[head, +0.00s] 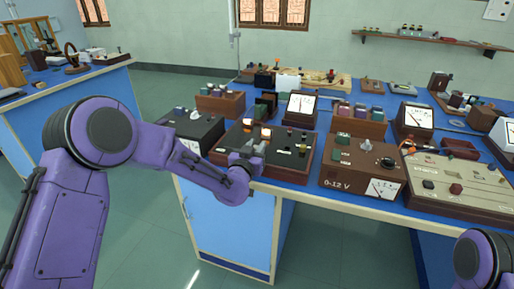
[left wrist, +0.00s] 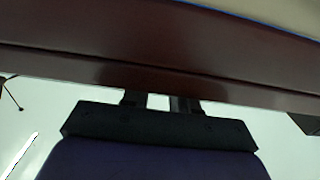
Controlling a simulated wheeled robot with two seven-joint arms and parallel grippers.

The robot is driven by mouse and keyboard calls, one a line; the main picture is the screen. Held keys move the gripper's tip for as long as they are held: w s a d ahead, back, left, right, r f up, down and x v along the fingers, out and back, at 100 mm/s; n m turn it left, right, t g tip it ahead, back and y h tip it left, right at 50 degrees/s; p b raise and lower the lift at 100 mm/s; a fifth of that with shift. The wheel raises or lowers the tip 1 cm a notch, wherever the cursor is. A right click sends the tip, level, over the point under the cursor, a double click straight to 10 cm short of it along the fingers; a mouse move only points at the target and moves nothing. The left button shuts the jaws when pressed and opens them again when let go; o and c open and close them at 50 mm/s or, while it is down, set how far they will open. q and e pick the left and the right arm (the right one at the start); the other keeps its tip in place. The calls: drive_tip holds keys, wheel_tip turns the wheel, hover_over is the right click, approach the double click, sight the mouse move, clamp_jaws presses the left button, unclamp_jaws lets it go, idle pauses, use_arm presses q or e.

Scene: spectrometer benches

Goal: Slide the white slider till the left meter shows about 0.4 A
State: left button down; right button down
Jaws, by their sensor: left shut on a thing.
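A dark brown box (head: 302,165) with a black top stands at the bench's front edge. My left gripper (head: 256,158) reaches over its front left part and is shut on a small part there, which I take to be the white slider; the gripper mostly hides it. In the left wrist view, the two fingers (left wrist: 160,101) reach up against the box's brown front wall (left wrist: 150,62), and their tips are hidden. The left meter (head: 301,107), with a white tilted face, stands behind the box; its needle is too small to read. My right gripper is out of view.
A 0-12 V supply (head: 362,172) stands close to the right of the box, and a black-topped unit (head: 191,128) to its left. Another meter (head: 415,118) stands farther right. A wooden block with several coloured pieces (head: 358,122) is behind the supply. The bench is crowded.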

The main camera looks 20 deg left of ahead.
use_arm(q)
drive_tip(key=c, duration=1)
unclamp_jaws()
drive_tip(key=shift+o, duration=0.2)
drive_tip(key=s+b, duration=0.1)
drive_tip(key=s, duration=0.9)
drive_tip(key=shift+s+a, duration=0.2)
drive_tip(key=shift+s, duration=0.1)
drive_tip(key=s+a+f+n+g+y+p, duration=0.1)
drive_tip(key=s+a+f+n+g, duration=0.3)
drive_tip(key=f, duration=0.5)
drive_tip(key=s+a+f+n+g+y+p, duration=0.1)
drive_tip(key=s+f+n+g, duration=0.2)
drive_tip(key=s+f, duration=0.5)
drive_tip(key=s+a+f+g, duration=0.1)
drive_tip(key=s+f, duration=0.3)
drive_tip(key=s, duration=0.4)
drive_tip(key=s+a+f+g+y+p, duration=0.1)
drive_tip(key=s+f+g, duration=0.3)
drive_tip(key=s, duration=0.4)
drive_tip(key=s+a+f+g+y+p, duration=0.1)
drive_tip(key=s+a+f+g, duration=0.1)
drive_tip(key=s+f, duration=0.3)
drive_tip(key=s+a, duration=0.1)
drive_tip(key=s, duration=0.2)
drive_tip(key=shift+f+g, duration=0.35)
drive_tip(key=shift+g, duration=0.05)
